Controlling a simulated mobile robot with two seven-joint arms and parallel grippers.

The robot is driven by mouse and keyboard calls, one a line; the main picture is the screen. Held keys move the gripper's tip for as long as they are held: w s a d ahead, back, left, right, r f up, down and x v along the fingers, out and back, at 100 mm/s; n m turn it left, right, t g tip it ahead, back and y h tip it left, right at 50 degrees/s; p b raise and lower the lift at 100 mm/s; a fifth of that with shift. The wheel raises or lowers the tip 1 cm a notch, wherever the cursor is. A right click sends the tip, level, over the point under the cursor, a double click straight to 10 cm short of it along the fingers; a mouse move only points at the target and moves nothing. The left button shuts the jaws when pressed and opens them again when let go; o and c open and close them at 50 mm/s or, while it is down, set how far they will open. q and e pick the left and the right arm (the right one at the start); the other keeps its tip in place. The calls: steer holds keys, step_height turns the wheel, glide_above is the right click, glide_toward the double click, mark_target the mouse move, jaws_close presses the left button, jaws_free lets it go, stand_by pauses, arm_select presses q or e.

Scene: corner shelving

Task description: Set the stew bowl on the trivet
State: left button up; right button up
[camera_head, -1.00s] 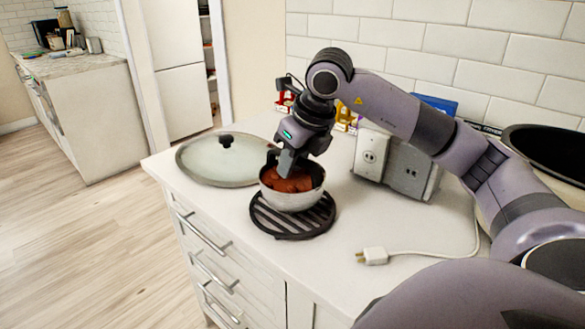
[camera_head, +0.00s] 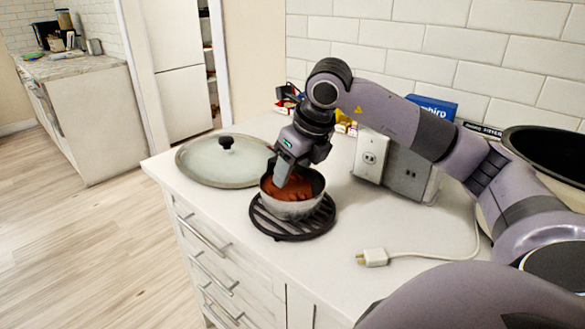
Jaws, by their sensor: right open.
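The stew bowl (camera_head: 293,209), a metal bowl with reddish-brown stew, stands upright on the black slatted trivet (camera_head: 318,222). It sits toward the trivet's back part, with bars showing in front and to the right. My right gripper (camera_head: 283,176) comes down from above at the bowl's back left rim. It is open, with a finger over the stew side; the other finger is hard to make out. Whether it touches the rim cannot be told. My left gripper is not in view.
A glass lid (camera_head: 225,163) with a black knob lies left of the bowl. A grey-white outlet box (camera_head: 395,165), a white plug with cord (camera_head: 372,257) and a large dark pot (camera_head: 548,150) stand right. The counter's front left is clear.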

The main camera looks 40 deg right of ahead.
steer(key=v, duration=1.2)
steer(key=shift+p, duration=0.4)
